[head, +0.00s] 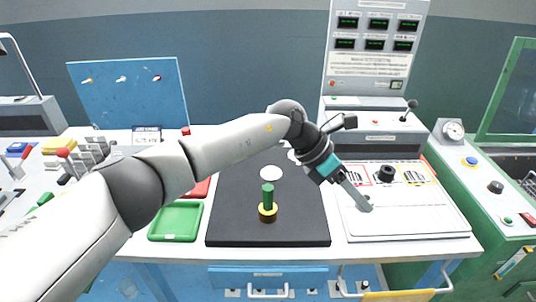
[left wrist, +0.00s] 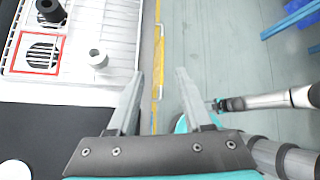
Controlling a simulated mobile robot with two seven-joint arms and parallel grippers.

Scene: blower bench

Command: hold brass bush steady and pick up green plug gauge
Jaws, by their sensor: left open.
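The green plug gauge (head: 268,194) stands upright in the brass bush (head: 267,214), on the black mat (head: 228,228). The bush shows as a yellow ring with a darker lower part. My left gripper (head: 362,201) is open and empty, to the right of the bush and apart from it, over the white panel. In the left wrist view its two fingers (left wrist: 158,72) are spread above the table's front edge, and neither gauge nor bush shows there. A small part that looks like my right gripper (left wrist: 213,104) shows at the right; its fingers are too small to read.
The white panel (head: 425,222) carries a black knob (head: 386,173) in marked squares; a small grey ring (left wrist: 97,58) stands on it. A white disc (head: 271,173) lies behind the gauge. A green tray (head: 176,221) is left of the mat. The mat's front part is clear.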

